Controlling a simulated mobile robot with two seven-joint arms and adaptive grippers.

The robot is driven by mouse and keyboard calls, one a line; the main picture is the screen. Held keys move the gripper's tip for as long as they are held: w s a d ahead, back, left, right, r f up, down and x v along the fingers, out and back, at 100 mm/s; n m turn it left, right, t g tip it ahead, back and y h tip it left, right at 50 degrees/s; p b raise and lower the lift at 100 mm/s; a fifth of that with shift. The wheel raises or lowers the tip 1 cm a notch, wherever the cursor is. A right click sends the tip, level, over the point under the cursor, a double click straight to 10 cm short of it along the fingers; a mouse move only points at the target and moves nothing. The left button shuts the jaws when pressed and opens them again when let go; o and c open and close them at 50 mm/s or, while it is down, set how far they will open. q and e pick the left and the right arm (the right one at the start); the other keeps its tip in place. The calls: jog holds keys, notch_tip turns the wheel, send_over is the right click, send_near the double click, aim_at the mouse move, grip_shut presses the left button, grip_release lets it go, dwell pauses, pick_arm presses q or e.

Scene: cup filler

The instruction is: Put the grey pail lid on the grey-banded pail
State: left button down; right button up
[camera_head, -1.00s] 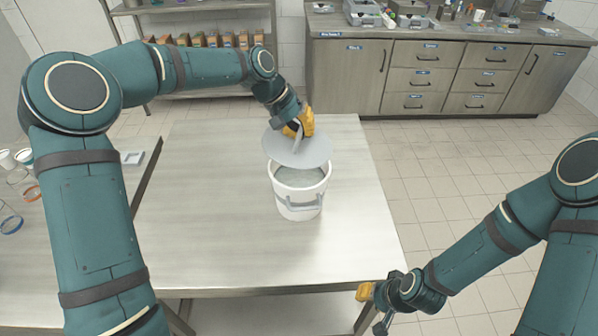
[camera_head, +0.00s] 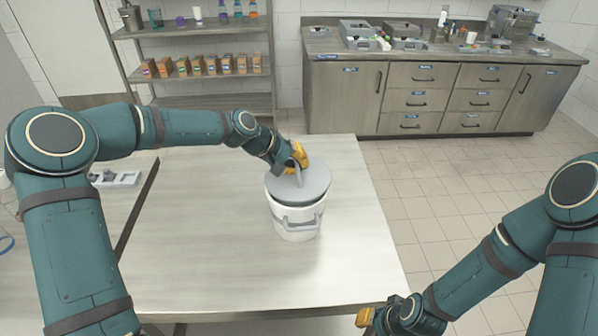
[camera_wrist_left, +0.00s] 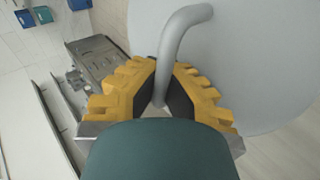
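The white pail (camera_head: 294,232) with a grey band and handle stands upright on the steel table. The grey lid (camera_head: 312,186) is at the pail's mouth and covers nearly all of it. A dark gap shows under its near edge, and I cannot tell whether it rests on the rim. My left gripper (camera_head: 299,164) has its yellow fingers shut on the lid's upright handle. The left wrist view shows the grey bar of the handle (camera_wrist_left: 180,40) between the fingers, with the lid's disc (camera_wrist_left: 255,60) behind. My right gripper (camera_head: 366,318) is low, beyond the table's near edge; its opening is unclear.
The steel table (camera_head: 210,240) is clear around the pail. A side table with a pale tray (camera_head: 115,178) is at the left. Shelves with small boxes (camera_head: 195,67) and a cabinet (camera_head: 415,95) stand at the back.

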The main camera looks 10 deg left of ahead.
pick_arm(q)
notch_tip(320, 180, down, 3)
jog(key=shift+r, duration=0.15)
jog(key=c, duration=1.1)
grip_release()
jog(key=shift+c, duration=0.2)
jog(key=shift+s+a, duration=0.1)
jog(key=v, duration=1.2)
jog(key=shift+p, duration=0.3)
